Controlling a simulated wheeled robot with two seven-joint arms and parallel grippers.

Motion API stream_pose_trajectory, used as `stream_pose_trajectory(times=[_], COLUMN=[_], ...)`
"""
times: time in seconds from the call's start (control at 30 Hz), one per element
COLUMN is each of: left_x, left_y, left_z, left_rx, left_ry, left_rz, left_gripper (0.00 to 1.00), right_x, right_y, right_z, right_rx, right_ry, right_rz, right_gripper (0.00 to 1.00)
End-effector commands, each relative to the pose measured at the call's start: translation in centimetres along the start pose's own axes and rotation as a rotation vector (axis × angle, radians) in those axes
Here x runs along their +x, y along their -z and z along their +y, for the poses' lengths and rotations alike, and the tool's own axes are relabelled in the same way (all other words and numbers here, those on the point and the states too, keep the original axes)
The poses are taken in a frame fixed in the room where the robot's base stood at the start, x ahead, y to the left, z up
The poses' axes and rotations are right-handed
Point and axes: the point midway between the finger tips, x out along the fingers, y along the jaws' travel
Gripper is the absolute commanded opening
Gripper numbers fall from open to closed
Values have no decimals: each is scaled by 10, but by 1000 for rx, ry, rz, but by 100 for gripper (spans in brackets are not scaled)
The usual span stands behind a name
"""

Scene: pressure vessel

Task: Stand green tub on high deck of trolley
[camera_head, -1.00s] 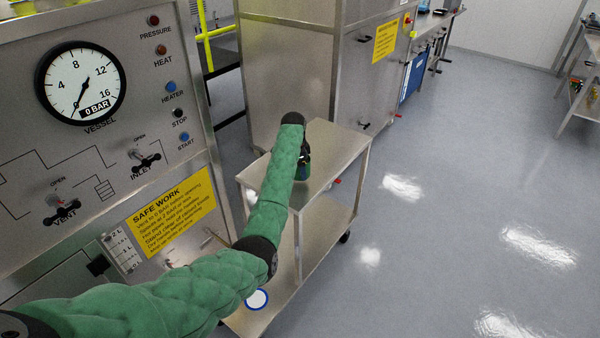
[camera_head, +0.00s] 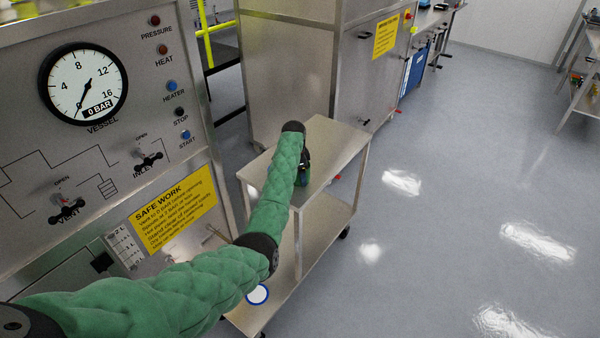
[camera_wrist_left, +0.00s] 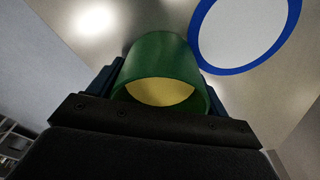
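The green tub (camera_wrist_left: 165,62) is in the left wrist view, between the two fingers of my left gripper (camera_wrist_left: 160,88), which appear shut on its sides. Its yellowish inside shows. In the head view, a small part of the tub (camera_head: 303,180) shows beside my arm, over the high deck (camera_head: 335,145) of the steel trolley. My arm and gripper hide most of it. I cannot tell whether its base touches the deck. A white disc with a blue rim (camera_wrist_left: 243,30) lies beside the tub in the wrist view. My right gripper is out of view.
The trolley's low deck (camera_head: 325,225) carries a white, blue-rimmed disc (camera_head: 257,295). The vessel panel (camera_head: 100,170) stands close on the left, and a steel cabinet (camera_head: 290,70) behind the trolley.

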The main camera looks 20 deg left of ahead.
Motion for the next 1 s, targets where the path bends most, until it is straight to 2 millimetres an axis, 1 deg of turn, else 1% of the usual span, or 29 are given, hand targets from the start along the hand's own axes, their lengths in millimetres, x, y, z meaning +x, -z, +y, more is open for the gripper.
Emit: stream_pose_trajectory(times=[0.03,0.07,0.1,0.4,0.47,0.53,0.63,0.77,1.0], left_x=[0,0,0,-2,-4,-10,-24,-45,-85], left_y=[0,0,0,0,0,0,0,0,0], left_z=[0,0,0,0,0,-1,0,0,-1], left_rx=[0,0,0,0,0,0,0,0,0], left_ry=[0,0,0,0,1,2,3,2,3], left_rz=[0,0,0,1,0,0,1,1,1], left_gripper=[88,94,96,96,96,96,96,96,96], right_x=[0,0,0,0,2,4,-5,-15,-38], right_y=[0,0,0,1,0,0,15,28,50], right_z=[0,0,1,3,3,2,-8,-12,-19], right_rx=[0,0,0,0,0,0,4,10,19], right_ry=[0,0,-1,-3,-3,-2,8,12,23], right_rz=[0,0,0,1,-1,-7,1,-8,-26], right_gripper=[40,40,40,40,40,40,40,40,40])
